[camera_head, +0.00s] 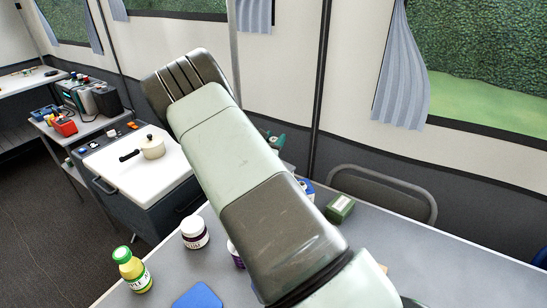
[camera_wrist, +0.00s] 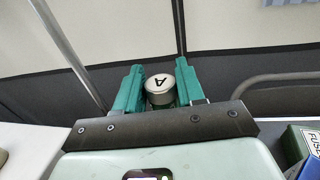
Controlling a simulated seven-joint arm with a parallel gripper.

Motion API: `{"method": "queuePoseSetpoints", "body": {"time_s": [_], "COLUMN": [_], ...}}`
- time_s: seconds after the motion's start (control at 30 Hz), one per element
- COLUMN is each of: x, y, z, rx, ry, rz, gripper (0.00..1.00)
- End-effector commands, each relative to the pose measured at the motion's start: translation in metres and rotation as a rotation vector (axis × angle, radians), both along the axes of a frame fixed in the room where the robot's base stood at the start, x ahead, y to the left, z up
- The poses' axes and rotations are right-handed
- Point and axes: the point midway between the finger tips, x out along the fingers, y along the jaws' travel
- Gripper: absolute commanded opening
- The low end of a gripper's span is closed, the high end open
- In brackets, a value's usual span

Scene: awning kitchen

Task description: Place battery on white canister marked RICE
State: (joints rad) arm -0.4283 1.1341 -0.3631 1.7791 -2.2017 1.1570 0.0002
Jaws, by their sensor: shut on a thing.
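In the wrist view, my gripper (camera_wrist: 160,88) has teal fingers on both sides of a short cylinder with a pale top marked "A", the battery (camera_wrist: 159,83). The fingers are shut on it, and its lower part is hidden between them. In the head view, only a bit of my teal gripper (camera_head: 275,141) shows behind my arm, and the battery is hidden. I cannot make out a white canister marked RICE. A white-lidded jar with a dark label (camera_head: 194,233) stands on the grey table, its wording unreadable. Another jar, largely hidden by my arm, stands to its right.
On the grey table (camera_head: 440,268) are a yellow bottle with a green cap (camera_head: 132,272), a blue flat item (camera_head: 197,298) and a green box (camera_head: 340,208). A white-topped unit with a pot (camera_head: 152,147) stands left. A chair back (camera_head: 385,176) rises behind the table. The table's right side is clear.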

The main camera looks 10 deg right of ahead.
Motion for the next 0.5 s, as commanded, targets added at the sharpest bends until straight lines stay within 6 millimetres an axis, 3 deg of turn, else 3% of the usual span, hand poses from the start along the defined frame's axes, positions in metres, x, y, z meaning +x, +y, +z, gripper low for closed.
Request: {"method": "queuePoseSetpoints", "body": {"time_s": [0.5], "x": [0.000], "y": [0.000], "z": [-0.052], "rx": [0.000], "ry": [-0.002], "rz": [-0.001], "gripper": [0.04]}}
